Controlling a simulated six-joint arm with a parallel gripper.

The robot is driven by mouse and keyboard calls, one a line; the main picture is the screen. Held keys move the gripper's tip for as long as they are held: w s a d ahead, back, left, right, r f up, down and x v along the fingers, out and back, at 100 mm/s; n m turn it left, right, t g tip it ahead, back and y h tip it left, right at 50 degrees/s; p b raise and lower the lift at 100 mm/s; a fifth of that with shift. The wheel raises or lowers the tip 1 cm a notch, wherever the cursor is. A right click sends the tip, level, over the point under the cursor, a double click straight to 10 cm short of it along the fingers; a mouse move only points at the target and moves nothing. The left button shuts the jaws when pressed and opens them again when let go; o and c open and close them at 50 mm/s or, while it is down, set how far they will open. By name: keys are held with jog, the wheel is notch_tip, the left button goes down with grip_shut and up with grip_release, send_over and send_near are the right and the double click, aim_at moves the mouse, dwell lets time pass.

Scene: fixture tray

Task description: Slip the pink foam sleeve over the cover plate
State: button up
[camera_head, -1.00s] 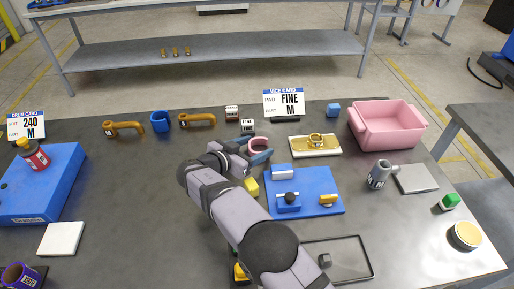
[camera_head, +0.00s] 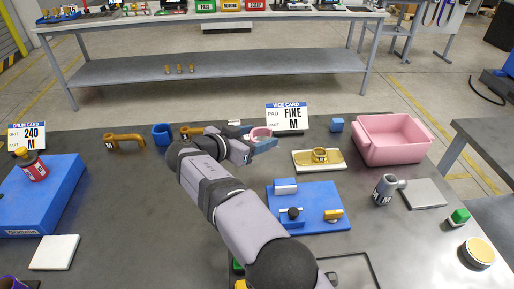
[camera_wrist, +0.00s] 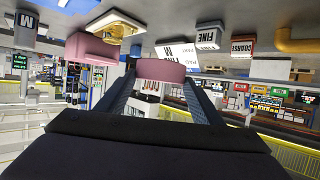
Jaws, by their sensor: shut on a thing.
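The pink foam sleeve (camera_head: 261,132) is a short pink ring held between the fingers of my gripper (camera_head: 255,141). In the wrist view the sleeve (camera_wrist: 161,70) spans the two fingertips, and the gripper is shut on it. The cover plate seems to be the gold plate (camera_head: 305,161) with a raised round collar, lying on a pale block right of my gripper. It also shows at the top of the wrist view (camera_wrist: 112,20). The sleeve is apart from the plate, to its left and above the table. My wrist hides part of the table behind it.
A blue fixture block (camera_head: 315,196) with clamps lies in front of the plate. The vice card (camera_head: 287,117) stands behind.

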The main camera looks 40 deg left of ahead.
jog(key=shift+r, duration=0.25)
jog(key=shift+o, duration=1)
jog(key=w+d+r+m+h+p, duration=0.3)
jog(key=w+d+r+p, duration=0.4)
jog(key=w+d, duration=0.7)
jog(key=f+n+y, duration=0.1)
jog(key=f, duration=0.1)
jog(key=f+n+y, duration=0.1)
jog(key=f, duration=0.2)
jog(key=s+a+f+n+y, duration=0.1)
jog(key=f, duration=0.1)
jog(key=shift+s+f, duration=0.1)
jog(key=shift+f, duration=0.05)
jog(key=shift+a, duration=0.25)
